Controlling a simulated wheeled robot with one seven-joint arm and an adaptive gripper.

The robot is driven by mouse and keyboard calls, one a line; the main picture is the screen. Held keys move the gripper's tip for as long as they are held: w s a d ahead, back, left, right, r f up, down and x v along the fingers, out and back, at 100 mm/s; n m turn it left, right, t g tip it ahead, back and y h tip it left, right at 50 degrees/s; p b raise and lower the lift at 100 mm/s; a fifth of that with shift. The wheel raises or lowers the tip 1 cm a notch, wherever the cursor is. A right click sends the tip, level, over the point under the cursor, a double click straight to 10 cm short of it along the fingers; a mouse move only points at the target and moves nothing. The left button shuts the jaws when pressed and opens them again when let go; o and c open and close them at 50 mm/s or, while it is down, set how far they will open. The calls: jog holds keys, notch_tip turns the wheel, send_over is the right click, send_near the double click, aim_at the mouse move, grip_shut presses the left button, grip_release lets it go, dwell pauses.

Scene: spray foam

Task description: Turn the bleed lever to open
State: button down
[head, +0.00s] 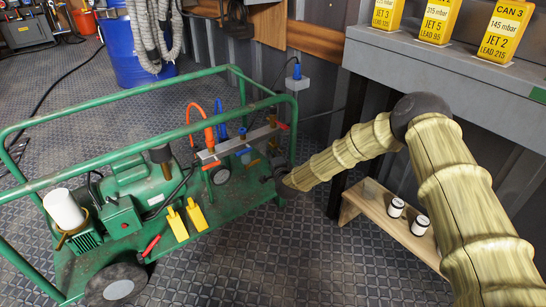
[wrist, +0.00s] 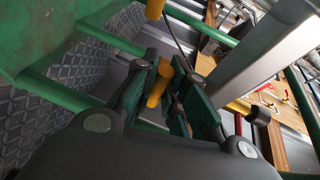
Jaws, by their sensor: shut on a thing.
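My gripper (wrist: 168,80) fills the lower middle of the wrist view, with its two dark green fingers on either side of a yellow handle (wrist: 157,88). It is shut on this handle, which looks like the bleed lever. The handle's mount is hidden. In the head view my arm reaches left, and my gripper (head: 271,172) is low at the right end of the green cart. The fingertips are too small and dark there to show the handle. A grey manifold bar (head: 238,143) with blue and red levers stands just above and left of it.
The green cart's (head: 130,143) tube rails surround my gripper. A second yellow part (wrist: 154,9) shows at the top of the wrist view. A wooden bench (head: 385,215) with two white-topped jars stands right, under a grey shelf (head: 440,58). The floor in front is clear.

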jog(key=shift+w+d+f+n+t+y+p, duration=0.1)
jog(key=shift+w+d+f+n+t+y, duration=0.5)
jog(key=shift+n, duration=2.25)
jog(key=shift+w+d+f+n+t+y+p, duration=0.1)
jog(key=shift+d+f+n+t+y, duration=0.55)
jog(key=shift+n, duration=2.15)
jog(key=shift+w+d+f+n+t+y+p, duration=0.2)
jog(key=shift+f+n+t+y, duration=0.8)
jog(key=shift+n, duration=1.85)
jog(key=shift+w+r+t, duration=0.1)
jog(key=shift+r+t, duration=0.15)
jog(key=c, duration=1.5)
grip_release()
jog(key=shift+o, duration=0.2)
jog(key=shift+r, duration=0.1)
